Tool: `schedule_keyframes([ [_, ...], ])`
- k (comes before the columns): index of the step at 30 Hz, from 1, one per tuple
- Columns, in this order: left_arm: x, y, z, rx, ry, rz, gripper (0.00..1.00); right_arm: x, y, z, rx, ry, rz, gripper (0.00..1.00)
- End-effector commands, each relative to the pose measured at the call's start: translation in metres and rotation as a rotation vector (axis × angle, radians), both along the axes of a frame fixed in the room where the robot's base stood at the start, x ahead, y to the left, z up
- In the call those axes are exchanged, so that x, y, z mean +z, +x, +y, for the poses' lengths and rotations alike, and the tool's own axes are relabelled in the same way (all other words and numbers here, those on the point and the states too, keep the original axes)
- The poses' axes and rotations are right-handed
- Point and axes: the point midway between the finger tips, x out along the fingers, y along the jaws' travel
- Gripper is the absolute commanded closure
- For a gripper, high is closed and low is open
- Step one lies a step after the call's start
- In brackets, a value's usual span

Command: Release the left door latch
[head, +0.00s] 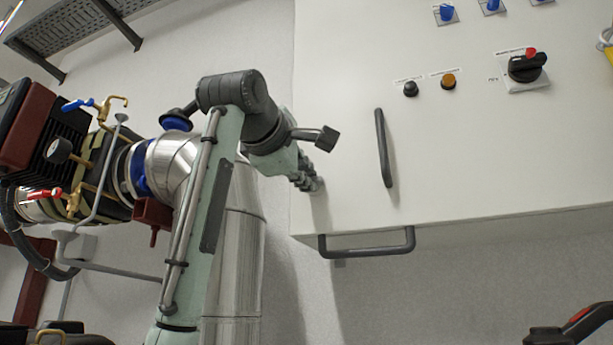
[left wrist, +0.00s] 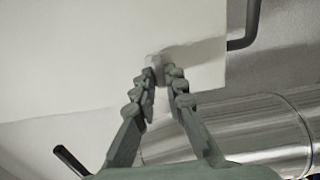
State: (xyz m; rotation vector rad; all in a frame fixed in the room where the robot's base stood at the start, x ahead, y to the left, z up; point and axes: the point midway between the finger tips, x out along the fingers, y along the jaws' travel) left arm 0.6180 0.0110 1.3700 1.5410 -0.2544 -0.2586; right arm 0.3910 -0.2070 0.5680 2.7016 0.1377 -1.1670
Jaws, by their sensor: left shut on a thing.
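The white cabinet door (head: 345,80) fills the upper right of the head view, and its panel also shows in the left wrist view (left wrist: 70,60). My left gripper (head: 314,184) is at the door's lower left, near its edge. In the left wrist view my left gripper (left wrist: 160,78) has its fingertips closed around a small grey latch (left wrist: 155,65) on the panel. The fingers hide most of the latch, and its turn position cannot be told.
A dark vertical handle (head: 384,148) stands out from the door, right of my gripper. A grey bar handle (head: 367,244) is below its lower edge. Knobs and a black-red switch (head: 527,66) are at upper right. Shiny pipework (head: 240,250) stands at left.

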Motion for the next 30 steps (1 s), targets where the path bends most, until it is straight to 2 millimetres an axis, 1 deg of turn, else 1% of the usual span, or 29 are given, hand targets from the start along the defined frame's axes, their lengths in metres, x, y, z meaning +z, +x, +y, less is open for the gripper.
schedule_keyframes([
  [2,-0.001,0.001,0.001,0.001,-0.002,0.003,1.00,0.000,0.000,0.000,0.000,0.000,0.000,0.60],
  [3,-0.001,0.001,0.001,0.001,-0.002,0.003,0.85,0.000,0.000,0.000,0.000,0.000,0.000,0.60],
  [7,-0.001,0.001,0.001,0.001,-0.002,0.002,0.69,0.000,0.000,0.000,0.000,0.000,0.000,0.60],
  [8,0.000,0.000,0.000,0.001,-0.002,0.002,0.68,0.000,0.000,0.000,0.000,0.000,0.000,0.60],
  [16,0.000,-0.001,0.000,0.000,0.000,0.000,0.68,0.001,0.000,0.002,0.001,0.003,-0.002,0.60],
  [20,0.001,-0.010,0.003,-0.001,-0.001,-0.003,0.68,0.001,0.000,0.001,0.002,0.002,-0.002,0.60],
  [23,0.001,-0.026,0.009,-0.001,-0.002,-0.005,0.68,0.001,0.000,0.001,0.001,0.001,-0.002,0.60],
  [30,0.001,-0.075,0.025,-0.001,-0.002,-0.003,0.68,0.000,0.000,0.001,0.001,0.001,-0.001,0.60],
])
